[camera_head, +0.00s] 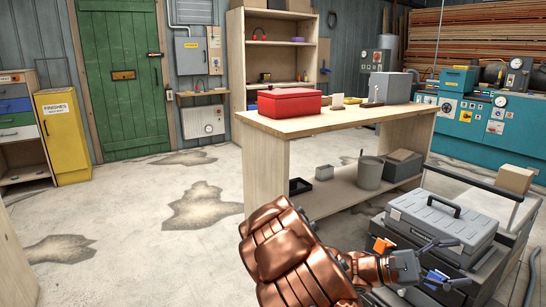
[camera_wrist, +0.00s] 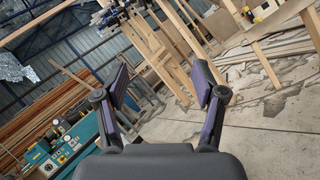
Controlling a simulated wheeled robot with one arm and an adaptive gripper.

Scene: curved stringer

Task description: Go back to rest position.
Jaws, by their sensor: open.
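My gripper (camera_wrist: 162,88) is open and empty in the wrist view, its two dark fingers spread apart with wooden framing and concrete floor behind them. In the head view my copper-coloured arm reaches from the bottom middle to the right, and my gripper (camera_head: 452,262) is at the lower right. There it appears in front of a grey toolbox (camera_head: 440,222) and a dark cart. I cannot tell from this view whether it touches them.
A wooden workbench (camera_head: 340,121) carries a red box (camera_head: 290,102) and a grey box (camera_head: 390,87). A teal machine (camera_head: 470,120) stands at the back right. A yellow cabinet (camera_head: 62,135) and green door (camera_head: 120,80) are at the left. The floor at left is open.

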